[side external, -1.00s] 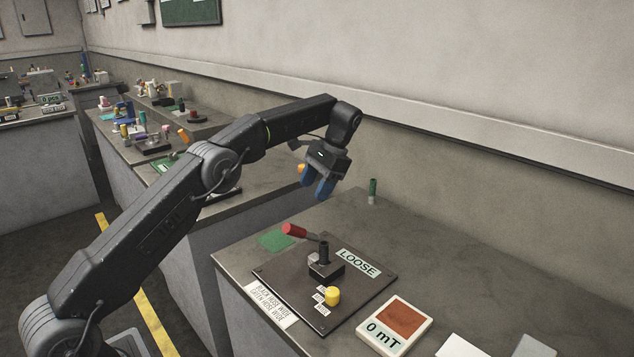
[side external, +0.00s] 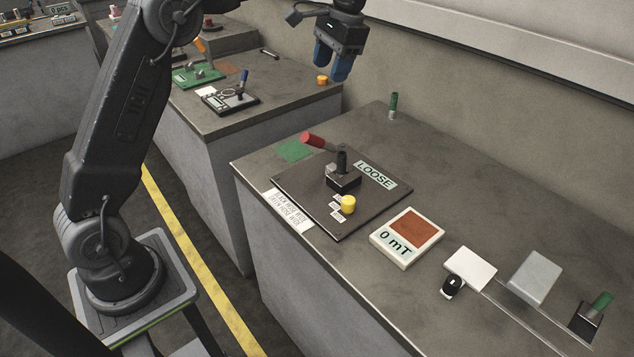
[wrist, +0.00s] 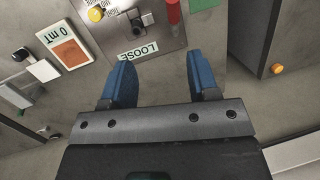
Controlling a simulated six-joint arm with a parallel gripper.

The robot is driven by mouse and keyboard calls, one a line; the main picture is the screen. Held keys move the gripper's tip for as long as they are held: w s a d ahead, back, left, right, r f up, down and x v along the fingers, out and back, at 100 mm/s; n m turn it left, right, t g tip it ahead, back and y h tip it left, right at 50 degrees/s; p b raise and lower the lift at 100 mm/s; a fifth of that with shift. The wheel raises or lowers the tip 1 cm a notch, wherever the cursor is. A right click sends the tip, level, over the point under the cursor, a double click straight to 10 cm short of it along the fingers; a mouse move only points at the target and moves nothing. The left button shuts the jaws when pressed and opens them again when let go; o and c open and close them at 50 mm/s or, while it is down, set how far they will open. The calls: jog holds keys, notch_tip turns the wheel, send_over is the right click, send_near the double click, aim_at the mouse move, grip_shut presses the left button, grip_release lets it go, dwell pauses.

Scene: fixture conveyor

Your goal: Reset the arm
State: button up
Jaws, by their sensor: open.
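My gripper (side external: 333,62) has blue fingers and hangs above the back of the near bench (side external: 262,168), near the wall. In the wrist view its two fingers (wrist: 162,84) are spread apart with nothing between them. A dark fixture plate (side external: 300,208) lies on the bench, ahead of the fingers. It carries a black clamp block (side external: 343,180), a lever with a red handle (side external: 314,139), a yellow knob (side external: 348,205) and a label reading LOOSE (side external: 376,174). My gripper is apart from all of these.
A display reading 0 mT (side external: 395,238) sits right of the plate. Beyond it are a white block (side external: 470,267), a grey block (side external: 535,276) and a rail. A green cylinder (side external: 393,103) stands at the back. Another bench (side external: 215,128) holds a green board (side external: 197,76).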

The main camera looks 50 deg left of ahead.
jog(key=s+d+r+t+h, duration=0.1)
jog(key=s+d+r+t, duration=0.15)
jog(key=s, duration=0.45)
jog(key=s+d+r+t, duration=0.1)
jog(key=s+d+r, duration=0.15)
jog(key=s, duration=0.45)
jog(key=s+d+f+t, duration=0.1)
jog(key=s+f+t, duration=0.1)
jog(key=s+f, duration=0.2)
jog(key=s+d+f+n+t+h, duration=0.1)
jog(key=s+f, duration=0.3)
jog(key=s, duration=0.7)
jog(key=shift+d+f+t, duration=0.3)
jog(key=shift+d+t, duration=0.15)
jog(key=shift+d, duration=0.3)
jog(key=shift+w, duration=0.1)
